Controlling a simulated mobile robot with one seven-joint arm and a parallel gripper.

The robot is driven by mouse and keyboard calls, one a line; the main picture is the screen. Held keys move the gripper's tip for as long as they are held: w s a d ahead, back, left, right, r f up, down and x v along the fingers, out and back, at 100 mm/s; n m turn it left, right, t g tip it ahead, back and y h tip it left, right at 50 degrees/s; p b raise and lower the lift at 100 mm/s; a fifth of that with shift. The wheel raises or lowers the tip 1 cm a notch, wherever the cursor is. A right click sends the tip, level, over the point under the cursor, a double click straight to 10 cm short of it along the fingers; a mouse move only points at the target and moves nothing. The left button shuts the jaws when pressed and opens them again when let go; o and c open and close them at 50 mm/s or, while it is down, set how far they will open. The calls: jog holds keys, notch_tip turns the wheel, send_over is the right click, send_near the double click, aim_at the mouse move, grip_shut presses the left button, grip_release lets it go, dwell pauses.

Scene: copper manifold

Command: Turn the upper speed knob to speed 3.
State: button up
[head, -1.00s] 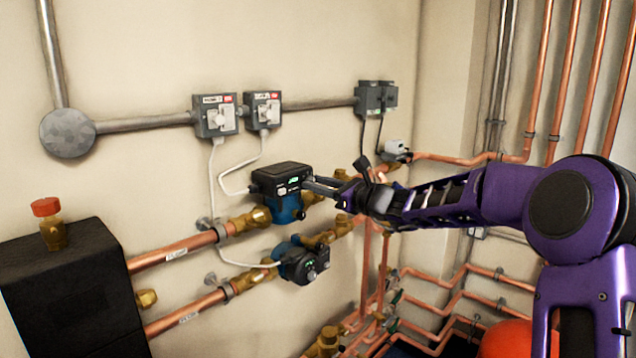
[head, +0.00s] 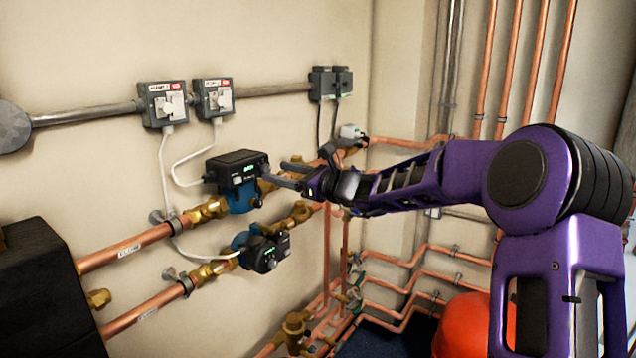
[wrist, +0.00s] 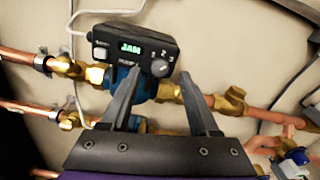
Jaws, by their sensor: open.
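The upper pump (head: 237,170) has a black control head with a lit green display. In the wrist view the display (wrist: 129,48) reads "JAM". The grey upper speed knob (wrist: 160,68) sits right of the display, below the marks 1, 2 and 3. I cannot tell which mark it points to. My gripper (wrist: 160,73) is open, its two dark fingers reaching up on either side of the knob in that view. In the head view my gripper (head: 276,173) is just right of the control head. I cannot tell whether it touches anything.
A lower pump (head: 262,250) with its own black head sits below. Copper pipes (head: 130,248) with brass valves run along the wall. Two switch boxes (head: 163,104) with white cables hang above. A red rounded vessel (head: 465,325) stands below my arm. A dark box (head: 40,290) is at left.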

jog(key=v, duration=1.5)
